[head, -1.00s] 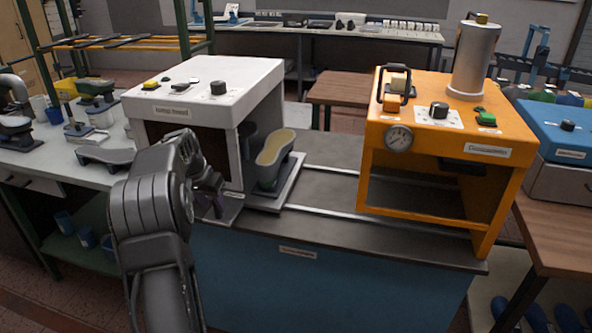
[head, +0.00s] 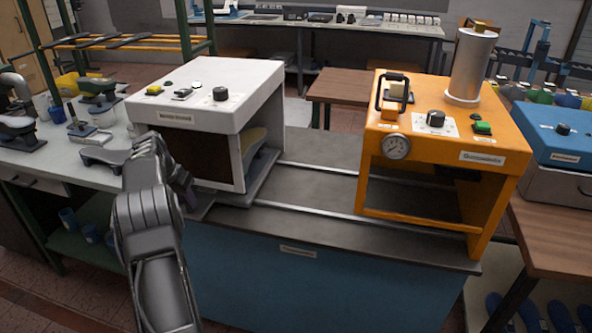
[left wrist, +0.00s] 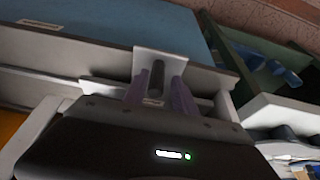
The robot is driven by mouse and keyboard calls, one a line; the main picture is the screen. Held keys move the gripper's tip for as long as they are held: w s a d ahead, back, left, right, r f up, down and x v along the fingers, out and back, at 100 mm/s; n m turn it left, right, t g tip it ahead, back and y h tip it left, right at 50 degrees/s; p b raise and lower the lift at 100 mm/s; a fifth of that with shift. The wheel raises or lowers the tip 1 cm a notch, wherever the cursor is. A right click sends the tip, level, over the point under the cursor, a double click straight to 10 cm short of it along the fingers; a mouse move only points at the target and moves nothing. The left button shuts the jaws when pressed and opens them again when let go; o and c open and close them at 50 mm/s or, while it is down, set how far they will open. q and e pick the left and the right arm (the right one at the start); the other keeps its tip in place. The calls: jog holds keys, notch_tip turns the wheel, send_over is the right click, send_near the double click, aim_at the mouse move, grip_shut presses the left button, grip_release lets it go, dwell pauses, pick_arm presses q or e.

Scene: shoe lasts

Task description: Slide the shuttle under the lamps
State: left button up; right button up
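The shuttle (head: 237,198) is a flat grey plate on two rails. It carries a shoe last (head: 251,145) with a yellowish sole. Both are mostly inside the white box (head: 207,90) on the left; the last's right end shows through its open right side. No lamps are visible. My left gripper (head: 188,195) is low at the box's front left. In the left wrist view its purple fingers (left wrist: 157,90) stand on both sides of a dark upright bar, the shuttle's handle (left wrist: 157,74), in front of a pale bracket. They appear closed on it. My right gripper is not in view.
The rails (head: 305,204) run right, clear, to an orange machine (head: 437,148) with a gauge and a cylinder on top. A side bench (head: 105,152) with shoe lasts and tools stands at left. A blue-lidded box (head: 560,130) is at right.

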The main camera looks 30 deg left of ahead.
pick_arm(q)
jog(key=shift+w+d, duration=0.1)
jog(key=shift+d, duration=0.15)
dwell(0.3)
jog(key=shift+r, duration=0.1)
jog(key=a+p+v, duration=0.1)
jog(key=p+v, duration=0.1)
jog(key=v, duration=0.5)
jog(key=shift+d+r, duration=0.35)
jog(key=shift+d, duration=0.2)
